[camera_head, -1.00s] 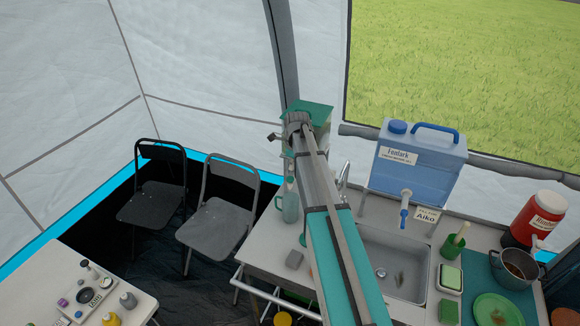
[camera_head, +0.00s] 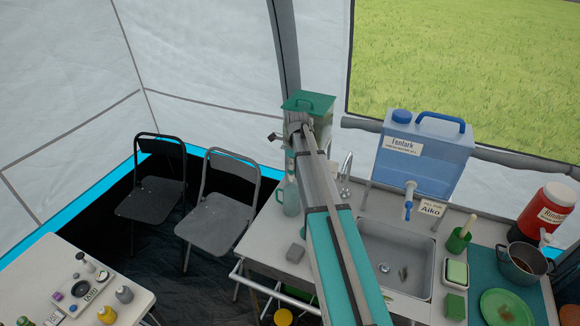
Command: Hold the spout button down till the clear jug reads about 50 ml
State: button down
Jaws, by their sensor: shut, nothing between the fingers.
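The clear jug (camera_head: 290,199), bluish and see-through, stands on the counter left of my arm, which partly covers it. Its level and marks are too small to read. A dispenser with a green lid (camera_head: 308,101) stands at the back left of the counter. The end of my arm is in front of it and hides most of its body. I cannot make out a spout button. My gripper's fingers do not show; they are hidden at the far end of my arm. I cannot tell whether they touch the dispenser.
A blue tank (camera_head: 424,158) labelled Fentark, with a blue tap, stands behind the sink (camera_head: 395,258). A red jug (camera_head: 548,214), pot (camera_head: 522,264) and green plate (camera_head: 503,307) are on the right. Two chairs (camera_head: 219,220) stand left.

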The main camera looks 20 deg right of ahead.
jog(key=shift+f+b, duration=0.75)
jog(key=shift+b, duration=0.05)
jog(key=shift+s+a+f+b, duration=0.1)
jog(key=shift+s+f+b, duration=0.1)
jog(key=shift+f+b, duration=0.15)
jog(key=shift+s, duration=0.1)
dwell(0.9)
dwell(2.4)
jog(key=shift+r, duration=0.25)
jog(key=shift+r+p, duration=0.65)
jog(key=shift+p, duration=0.3)
notch_tip(320, 180, up, 12)
jog(key=d+p, duration=0.1)
jog(key=p, duration=1.1)
jog(key=shift+s+r, duration=0.15)
jog(key=shift+r, duration=0.1)
